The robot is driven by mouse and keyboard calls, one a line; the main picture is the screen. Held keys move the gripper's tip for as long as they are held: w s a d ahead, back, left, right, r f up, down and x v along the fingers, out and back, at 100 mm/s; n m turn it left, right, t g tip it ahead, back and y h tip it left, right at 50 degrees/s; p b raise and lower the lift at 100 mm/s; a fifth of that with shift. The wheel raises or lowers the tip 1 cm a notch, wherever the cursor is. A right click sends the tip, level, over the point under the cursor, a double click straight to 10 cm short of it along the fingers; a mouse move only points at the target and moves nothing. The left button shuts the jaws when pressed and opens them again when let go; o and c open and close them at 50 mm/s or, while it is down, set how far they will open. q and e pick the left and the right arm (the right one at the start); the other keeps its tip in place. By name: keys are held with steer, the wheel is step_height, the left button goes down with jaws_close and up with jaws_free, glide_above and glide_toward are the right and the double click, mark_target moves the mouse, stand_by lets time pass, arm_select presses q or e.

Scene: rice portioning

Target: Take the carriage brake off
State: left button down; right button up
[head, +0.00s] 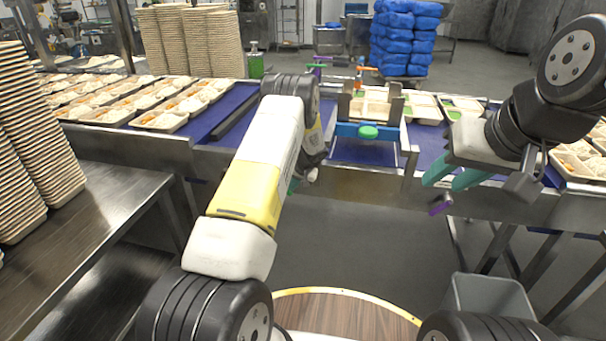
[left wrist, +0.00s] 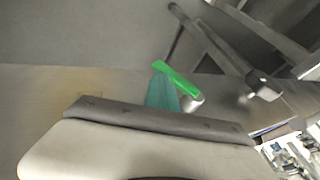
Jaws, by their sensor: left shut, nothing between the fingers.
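The carriage (head: 345,130) spans the blue belt, with a blue crossbar and a green knob (head: 368,132) at its front. A bright green handle (left wrist: 176,79) with a pale metal end shows in the left wrist view; I cannot tell whether it is the brake. My left gripper (left wrist: 162,92) is shut and empty, its teal fingers right beside that handle; I cannot tell whether they touch it. In the head view my left arm mostly hides this gripper (head: 293,186). My right gripper (head: 447,182) is open and empty at the belt's front right.
A purple handle (head: 440,205) sticks out below my right gripper. Filled trays (head: 160,121) line the belt on the left. Stacked empty trays stand on the steel table (head: 110,205) at left. A grey bin (head: 488,297) stands on the floor at lower right.

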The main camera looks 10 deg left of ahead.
arm_select(q)
steer(key=shift+f, duration=0.15)
steer(key=a+f+m+t+y, duration=0.1)
steer(key=a+f+y, duration=0.3)
steer(key=y, duration=0.3)
steer(key=shift+a+f+m+y, duration=0.2)
steer(key=shift+a+m+y, duration=0.1)
stand_by(0.6)
steer(key=shift+a, duration=0.15)
stand_by(0.4)
steer(key=shift+f, duration=0.1)
steer(key=s+d+f, duration=0.1)
steer(key=d, duration=0.5)
steer(key=s+d+f, duration=0.1)
steer(key=s+d, duration=0.1)
steer(key=d, duration=0.4)
steer(key=shift+s+d, duration=0.25)
steer(key=shift+d, duration=0.1)
steer(key=shift+f, duration=0.1)
